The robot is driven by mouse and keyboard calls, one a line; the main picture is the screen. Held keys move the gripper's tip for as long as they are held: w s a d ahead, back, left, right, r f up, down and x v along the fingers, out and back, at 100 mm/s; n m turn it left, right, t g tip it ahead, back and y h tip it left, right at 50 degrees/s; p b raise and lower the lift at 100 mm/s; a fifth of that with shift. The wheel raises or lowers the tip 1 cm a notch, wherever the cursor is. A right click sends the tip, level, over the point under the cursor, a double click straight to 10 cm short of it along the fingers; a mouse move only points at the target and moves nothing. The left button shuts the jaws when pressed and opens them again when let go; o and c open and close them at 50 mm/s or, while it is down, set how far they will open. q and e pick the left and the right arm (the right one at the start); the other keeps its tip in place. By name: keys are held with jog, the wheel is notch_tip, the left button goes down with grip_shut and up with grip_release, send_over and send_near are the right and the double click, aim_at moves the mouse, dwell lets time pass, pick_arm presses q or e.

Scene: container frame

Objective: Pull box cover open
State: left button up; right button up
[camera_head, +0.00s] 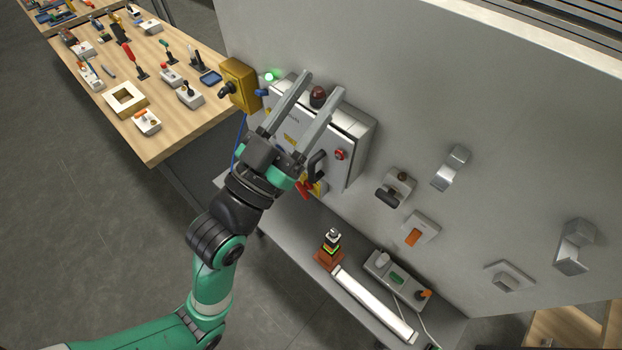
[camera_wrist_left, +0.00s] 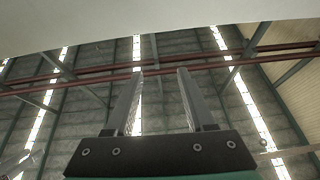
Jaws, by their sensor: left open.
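A light grey box (camera_head: 357,130) is mounted on the grey wall panel. Its front cover (camera_head: 318,140) looks closed and carries a black handle (camera_head: 317,165) and a red button (camera_head: 340,154). My left gripper (camera_head: 321,82) is open and empty, in front of the box, with its fingers pointing toward the box's top and hiding part of the cover. In the left wrist view the two fingers (camera_wrist_left: 157,72) stand apart, with nothing between them but the distant ceiling. I cannot tell whether a finger touches the box. My right gripper is not in view.
A yellow box (camera_head: 239,84) sits left of the grey box, and a red dome (camera_head: 318,96) is on top. A wooden table (camera_head: 170,130) stands at left. Switches and handles are on the wall at right.

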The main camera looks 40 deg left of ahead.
pick_arm(q)
notch_tip(320, 180, down, 14)
jog(key=a+g+y+b, duration=0.1)
jog(key=a+g+b, duration=0.1)
jog(key=n+g+b, duration=0.1)
jog(key=g+b, duration=0.3)
send_near(309, 174)
jog(key=shift+y, duration=0.4)
jog(key=w, duration=0.7)
jog(key=w+a, duration=0.1)
jog(key=w, duration=0.3)
jog(key=shift+f, duration=0.1)
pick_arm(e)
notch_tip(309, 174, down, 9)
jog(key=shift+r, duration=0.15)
pick_arm(q)
jog(key=shift+s, duration=0.1)
grip_shut()
